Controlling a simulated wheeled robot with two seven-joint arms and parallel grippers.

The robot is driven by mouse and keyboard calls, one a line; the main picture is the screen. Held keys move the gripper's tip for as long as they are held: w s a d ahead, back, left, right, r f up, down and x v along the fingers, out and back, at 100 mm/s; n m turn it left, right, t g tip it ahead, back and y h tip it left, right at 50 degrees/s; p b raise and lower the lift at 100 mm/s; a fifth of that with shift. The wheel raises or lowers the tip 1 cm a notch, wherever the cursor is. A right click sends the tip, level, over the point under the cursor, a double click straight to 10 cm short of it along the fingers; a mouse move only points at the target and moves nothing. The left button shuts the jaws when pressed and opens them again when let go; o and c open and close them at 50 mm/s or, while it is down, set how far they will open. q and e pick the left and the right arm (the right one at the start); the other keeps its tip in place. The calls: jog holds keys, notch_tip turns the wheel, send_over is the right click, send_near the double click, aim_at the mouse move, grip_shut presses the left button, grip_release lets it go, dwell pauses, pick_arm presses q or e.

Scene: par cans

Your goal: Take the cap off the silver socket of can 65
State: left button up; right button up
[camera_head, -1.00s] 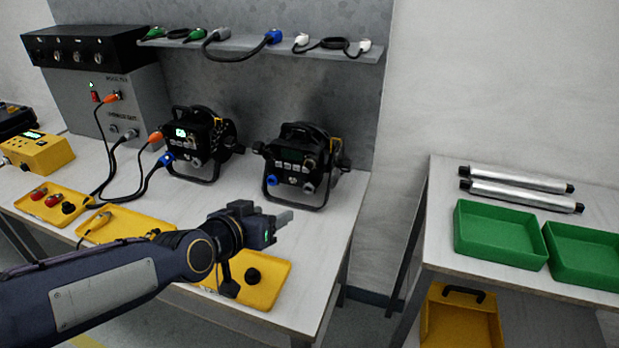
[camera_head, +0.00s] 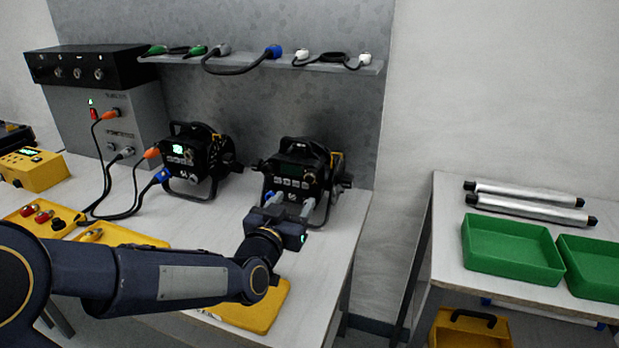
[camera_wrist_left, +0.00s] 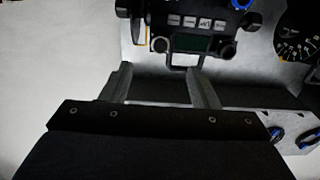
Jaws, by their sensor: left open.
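Two black par cans stand on the bench. The left can (camera_head: 190,160) has a lit display. The right can (camera_head: 292,165) has a dark display and a row of buttons; I cannot read a number on either. My left gripper (camera_head: 290,206) is open and empty in front of the right can's lower face, its fingers hiding the sockets there. In the left wrist view a can's face (camera_wrist_left: 198,22) shows upside down beyond the open fingers (camera_wrist_left: 162,86), with a blue socket (camera_wrist_left: 241,4) at the top edge. The silver socket and its cap cannot be made out clearly.
A yellow tray (camera_head: 255,312) lies under my left forearm, partly hidden. Cables run from the grey box (camera_head: 135,120) to the left can. A shelf with cables (camera_head: 345,69) hangs behind. Green bins (camera_head: 510,250) and metal tubes (camera_head: 525,205) are on the right table.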

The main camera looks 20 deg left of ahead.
aim_at(308, 181)
pick_arm(q)
jog(key=w, duration=0.6)
jog(key=shift+w+d+f, duration=0.15)
jog(key=shift+w+d, duration=0.1)
jog(key=shift+w, duration=1.05)
jog(key=shift+d+b, duration=0.1)
jog(key=shift+b, duration=0.5)
grip_shut()
dwell(0.4)
jog(key=shift+s, duration=0.1)
jog(key=shift+s+a+b, duration=0.15)
jog(key=shift+s+b, duration=0.1)
jog(key=shift+s, duration=1.25)
jog(key=shift+s+a+b, duration=0.1)
jog(key=shift+s+b, duration=0.15)
jog(key=shift+s, duration=1.2)
